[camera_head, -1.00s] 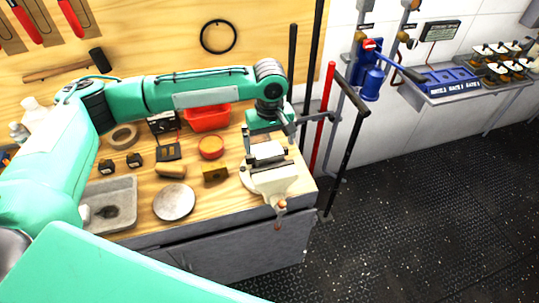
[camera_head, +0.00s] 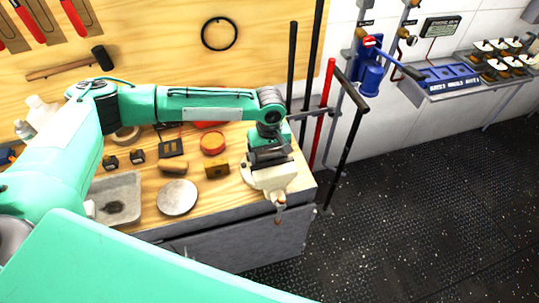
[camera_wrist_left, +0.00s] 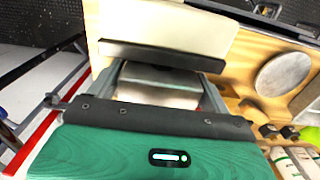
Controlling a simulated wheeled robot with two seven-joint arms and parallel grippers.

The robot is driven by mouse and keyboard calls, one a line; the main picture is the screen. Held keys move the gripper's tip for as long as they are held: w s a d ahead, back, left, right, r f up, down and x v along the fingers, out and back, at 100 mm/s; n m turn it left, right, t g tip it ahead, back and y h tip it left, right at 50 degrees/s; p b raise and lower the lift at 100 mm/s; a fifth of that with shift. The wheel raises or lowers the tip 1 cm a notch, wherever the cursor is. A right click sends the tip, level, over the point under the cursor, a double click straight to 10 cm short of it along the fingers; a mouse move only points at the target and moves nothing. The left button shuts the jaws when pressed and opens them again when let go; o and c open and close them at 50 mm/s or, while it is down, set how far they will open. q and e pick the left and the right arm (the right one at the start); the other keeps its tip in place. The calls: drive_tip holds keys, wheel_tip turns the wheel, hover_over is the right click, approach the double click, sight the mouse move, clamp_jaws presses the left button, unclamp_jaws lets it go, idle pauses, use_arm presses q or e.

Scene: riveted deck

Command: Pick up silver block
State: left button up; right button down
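The silver block (camera_wrist_left: 162,76) shows in the left wrist view, low in the cream bench vise and below a dark jaw bar. My left gripper (camera_wrist_left: 162,88) is open, with its grey fingers on either side of the block. I cannot tell whether they touch it. In the head view my left gripper (camera_head: 268,157) is down over the vise (camera_head: 270,180) and hides the block. My right gripper is not in view.
The wooden bench (camera_head: 235,192) holds a round grey disc (camera_head: 177,197), a brass block (camera_head: 217,169), an orange-rimmed round tin (camera_head: 213,143) and a grey tray (camera_head: 125,188). A red bar (camera_head: 322,112) and black bars stand right of the vise.

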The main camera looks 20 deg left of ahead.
use_arm(q)
drive_tip(key=c, duration=0.9)
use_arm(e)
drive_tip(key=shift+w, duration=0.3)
use_arm(q)
drive_tip(key=shift+r, duration=0.1)
